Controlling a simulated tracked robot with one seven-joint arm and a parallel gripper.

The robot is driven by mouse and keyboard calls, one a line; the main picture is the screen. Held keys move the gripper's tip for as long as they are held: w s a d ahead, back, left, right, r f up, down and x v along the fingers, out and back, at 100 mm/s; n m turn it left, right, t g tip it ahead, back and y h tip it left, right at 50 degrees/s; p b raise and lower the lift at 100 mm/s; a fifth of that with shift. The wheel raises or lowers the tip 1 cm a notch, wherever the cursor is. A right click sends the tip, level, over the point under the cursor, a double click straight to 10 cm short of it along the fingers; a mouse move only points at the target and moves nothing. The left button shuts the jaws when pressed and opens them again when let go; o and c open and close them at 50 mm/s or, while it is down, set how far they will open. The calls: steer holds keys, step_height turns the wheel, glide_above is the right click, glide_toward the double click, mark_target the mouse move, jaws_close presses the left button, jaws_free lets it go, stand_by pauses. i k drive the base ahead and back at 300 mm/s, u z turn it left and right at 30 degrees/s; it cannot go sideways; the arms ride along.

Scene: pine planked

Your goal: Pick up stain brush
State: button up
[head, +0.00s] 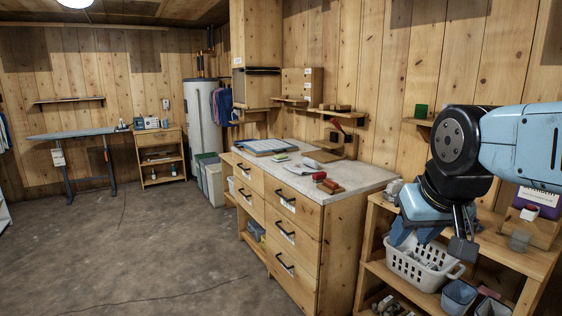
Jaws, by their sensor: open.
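I cannot tell for certain which item is the stain brush. A small red and brown brush-like item (329,187) lies on the front right part of the pale countertop (340,180). Another red-topped item (337,125) stands against the wall by the small shelf behind the counter. A small green and white item (281,158) lies further back on the counter. My gripper (462,246) hangs at the right, pointing down in front of the shelf unit, well to the right of the counter items. It is open, and nothing shows between its fingers.
A wooden shelf unit (515,252) at the right holds a white basket (425,272) and grey bins (458,296). The drawer cabinet (290,236) has black handles. An ironing board (75,134) and water heater (203,117) stand at the back. The concrete floor (150,250) at left is clear.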

mark_target(317, 177)
steer(key=u, duration=0.25)
steer(key=i, duration=2.15)
steer(key=z, duration=0.45)
